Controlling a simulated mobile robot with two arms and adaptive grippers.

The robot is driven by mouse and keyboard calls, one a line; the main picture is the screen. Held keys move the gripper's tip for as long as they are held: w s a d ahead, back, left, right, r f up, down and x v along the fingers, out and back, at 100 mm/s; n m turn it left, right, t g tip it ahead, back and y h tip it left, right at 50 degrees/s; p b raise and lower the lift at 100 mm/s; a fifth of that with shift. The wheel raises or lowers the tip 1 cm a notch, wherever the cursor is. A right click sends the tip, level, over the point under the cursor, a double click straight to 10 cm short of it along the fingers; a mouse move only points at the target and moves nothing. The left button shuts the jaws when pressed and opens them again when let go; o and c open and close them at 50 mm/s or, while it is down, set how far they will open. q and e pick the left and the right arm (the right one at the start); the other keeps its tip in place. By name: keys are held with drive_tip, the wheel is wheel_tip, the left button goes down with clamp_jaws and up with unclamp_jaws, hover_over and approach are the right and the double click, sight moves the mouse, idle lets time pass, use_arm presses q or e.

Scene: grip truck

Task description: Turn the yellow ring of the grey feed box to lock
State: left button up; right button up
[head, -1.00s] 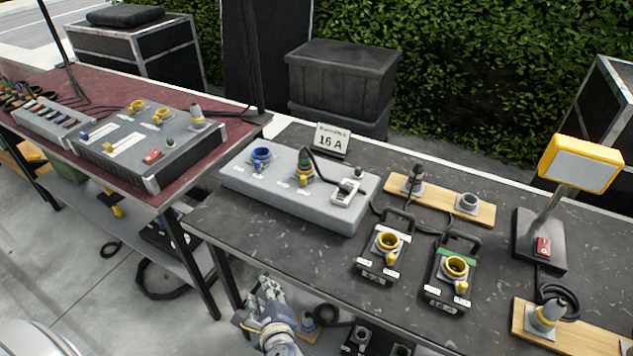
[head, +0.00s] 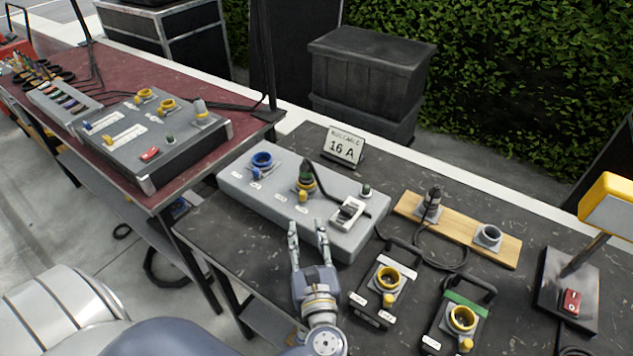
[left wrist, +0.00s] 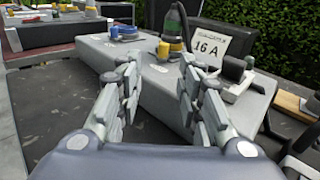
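The grey feed box (head: 235,183) lies on the dark table, with a blue socket at its left and a white switch unit at its right. Its yellow ring (head: 304,188) sits at the middle socket, around the base of a dark green plug (head: 306,171) with a black cable. My left gripper (head: 308,228) is open and empty at the box's front edge, just short of the ring. In the left wrist view the ring and plug (left wrist: 174,33) show beyond and between the open fingers (left wrist: 157,82). My right gripper is not in view.
A 16 A sign (head: 344,146) stands behind the box. Another grey box (head: 150,130) is on the red table.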

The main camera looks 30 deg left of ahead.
sight(303, 195)
use_arm(q)
drive_tip(key=shift+w+d+m, duration=0.1)
drive_tip(key=shift+w+m, duration=0.2)
drive_tip(key=shift+w, duration=0.4)
drive_tip(key=shift+w+r, duration=0.15)
drive_tip(key=shift+w, duration=0.1)
drive_tip(key=x, duration=0.1)
drive_tip(key=p+x, duration=0.1)
drive_tip(key=x, duration=0.3)
drive_tip(key=shift+s+a+r+p, duration=0.2)
drive_tip(key=shift+a+r+p, duration=0.15)
drive_tip(key=shift+a+r, duration=0.1)
drive_tip(key=x, duration=0.3)
drive_tip(key=shift+d+f, duration=0.1)
drive_tip(key=shift+f, duration=0.1)
drive_tip(key=shift+w+a+p, duration=0.35)
drive_tip(key=shift+w+a, duration=0.1)
drive_tip(key=shift+w, duration=0.15)
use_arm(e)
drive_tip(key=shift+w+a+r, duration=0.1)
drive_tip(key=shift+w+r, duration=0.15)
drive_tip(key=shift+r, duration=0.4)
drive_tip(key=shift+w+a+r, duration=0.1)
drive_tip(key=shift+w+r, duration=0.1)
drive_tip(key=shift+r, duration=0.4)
use_arm(q)
drive_tip(key=shift+c, duration=0.3)
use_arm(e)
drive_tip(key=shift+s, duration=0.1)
